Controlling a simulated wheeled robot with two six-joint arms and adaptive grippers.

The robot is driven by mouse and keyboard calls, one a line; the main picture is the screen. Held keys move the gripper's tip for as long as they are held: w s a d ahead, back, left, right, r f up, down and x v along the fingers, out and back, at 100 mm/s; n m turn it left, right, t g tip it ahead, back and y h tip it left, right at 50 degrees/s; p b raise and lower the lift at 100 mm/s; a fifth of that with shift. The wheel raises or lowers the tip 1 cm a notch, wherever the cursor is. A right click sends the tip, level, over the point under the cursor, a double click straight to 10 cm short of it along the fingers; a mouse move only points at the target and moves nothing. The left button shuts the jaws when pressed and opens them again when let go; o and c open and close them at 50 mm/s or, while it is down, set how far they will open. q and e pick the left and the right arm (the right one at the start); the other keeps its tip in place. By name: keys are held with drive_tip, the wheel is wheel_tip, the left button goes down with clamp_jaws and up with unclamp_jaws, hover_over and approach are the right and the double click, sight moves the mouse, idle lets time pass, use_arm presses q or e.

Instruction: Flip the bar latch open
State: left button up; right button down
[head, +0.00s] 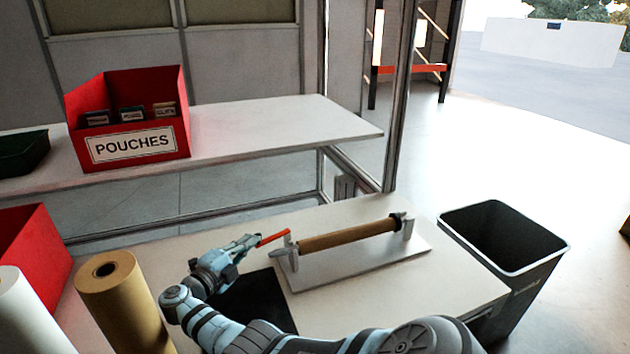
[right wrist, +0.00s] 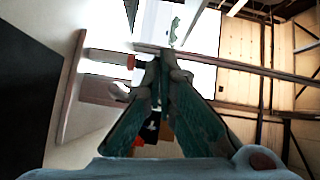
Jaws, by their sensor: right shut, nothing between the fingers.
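The bar latch (head: 272,238) is a thin orange-red bar at the left post of a roll stand (head: 415,250). It sticks out to the left from the post, sloping slightly down. My right gripper (head: 253,240) is shut and empty, with its fingertips close to the bar's outer left end; I cannot tell if they touch. In the right wrist view, the closed fingertips (right wrist: 165,62) have a small orange piece just to their left, probably part of the bar. My left gripper is not in view.
The stand holds a brown roll (head: 348,235) on the pale table (head: 440,285). A black bin (head: 545,265) stands right of the table. Brown (head: 120,300) and white (head: 25,310) rolls stand at front left. A red pouches box (head: 165,115) sits on the back shelf.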

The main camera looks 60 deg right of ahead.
drive_tip(key=shift+d, duration=0.1)
wheel_tip(320, 180, up, 10)
idle(0.4)
idle(0.5)
